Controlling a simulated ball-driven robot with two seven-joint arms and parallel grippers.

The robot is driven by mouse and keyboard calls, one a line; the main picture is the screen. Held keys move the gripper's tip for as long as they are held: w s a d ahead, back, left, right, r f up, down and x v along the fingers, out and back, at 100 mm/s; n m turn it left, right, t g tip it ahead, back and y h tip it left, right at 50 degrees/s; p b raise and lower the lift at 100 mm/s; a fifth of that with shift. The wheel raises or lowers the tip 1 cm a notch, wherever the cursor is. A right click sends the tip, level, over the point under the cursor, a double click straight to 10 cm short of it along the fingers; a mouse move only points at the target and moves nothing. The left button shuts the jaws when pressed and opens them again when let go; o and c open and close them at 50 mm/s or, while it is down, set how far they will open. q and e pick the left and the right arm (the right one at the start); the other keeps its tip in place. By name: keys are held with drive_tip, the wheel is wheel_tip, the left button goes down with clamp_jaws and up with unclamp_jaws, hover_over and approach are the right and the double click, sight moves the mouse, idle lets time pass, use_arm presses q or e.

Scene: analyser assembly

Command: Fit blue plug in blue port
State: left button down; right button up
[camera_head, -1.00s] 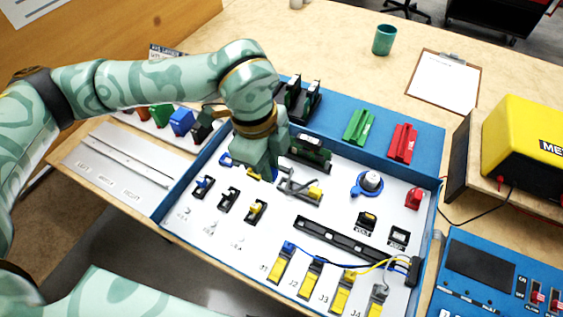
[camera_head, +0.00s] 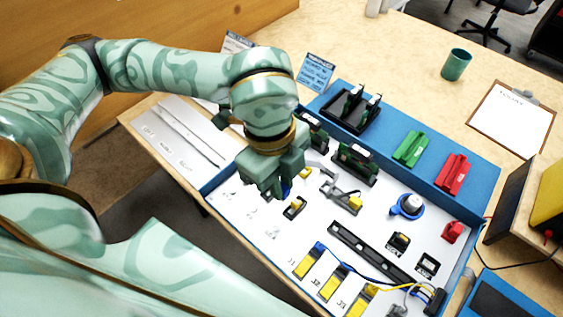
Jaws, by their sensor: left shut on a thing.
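My left gripper (camera_head: 270,190) points down over the left part of the white board. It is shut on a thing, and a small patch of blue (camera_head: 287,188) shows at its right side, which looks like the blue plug. Most of that plug is hidden by the fingers. The blue port is hidden behind the gripper, as is the black port beside it. The yellow port (camera_head: 295,207) of the same row shows just right of and below the gripper. I cannot tell whether the plug touches the port. My right gripper is out of view.
The blue-edged board carries black modules (camera_head: 357,160), a grey clamp with a yellow block (camera_head: 354,202), a round knob on a blue base (camera_head: 408,205) and a black rail (camera_head: 370,252). Green (camera_head: 411,148) and red (camera_head: 454,172) holders stand behind. A clipboard (camera_head: 512,120) lies far right.

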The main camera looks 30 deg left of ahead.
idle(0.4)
